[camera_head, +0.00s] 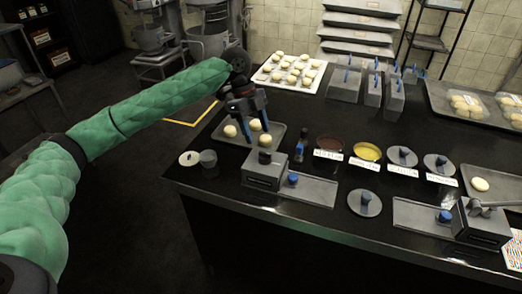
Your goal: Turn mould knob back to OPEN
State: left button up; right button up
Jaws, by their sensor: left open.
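My left gripper (257,128) reaches in from the left and hangs over the tray with dough balls, its blue fingers apart and empty. A blue knob (293,179) sits on a flat grey plate (312,190) beside the device. I cannot tell which knob is the mould knob, and no OPEN mark is readable. My right gripper is out of view.
A grey tray (220,139) with dough balls lies behind the device. A small dark bottle (300,150), a red-brown bowl (330,142) and a yellow bowl (367,152) stand to the right. Another grey device (481,228) with a lever is at the right. Bare black tabletop (340,222) lies in front.

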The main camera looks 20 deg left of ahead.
aim_at(263, 152)
pick_arm(q)
jog(key=shift+d+f+m, duration=0.1)
jog(key=shift+f+m, duration=0.3)
jog(key=shift+f, duration=0.1)
jog(key=shift+p+x, duration=0.45)
jog(key=shift+x, duration=0.6)
jog(key=x, duration=0.3)
jog(key=shift+d+f+p, duration=0.1)
jog(key=shift+f+p, duration=0.05)
jog(key=shift+p, duration=0.2)
jog(key=shift+x, duration=0.75)
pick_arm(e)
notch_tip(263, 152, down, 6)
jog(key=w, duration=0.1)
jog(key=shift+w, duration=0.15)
pick_arm(q)
jog(key=shift+c, duration=0.5)
jog(key=c, duration=0.9)
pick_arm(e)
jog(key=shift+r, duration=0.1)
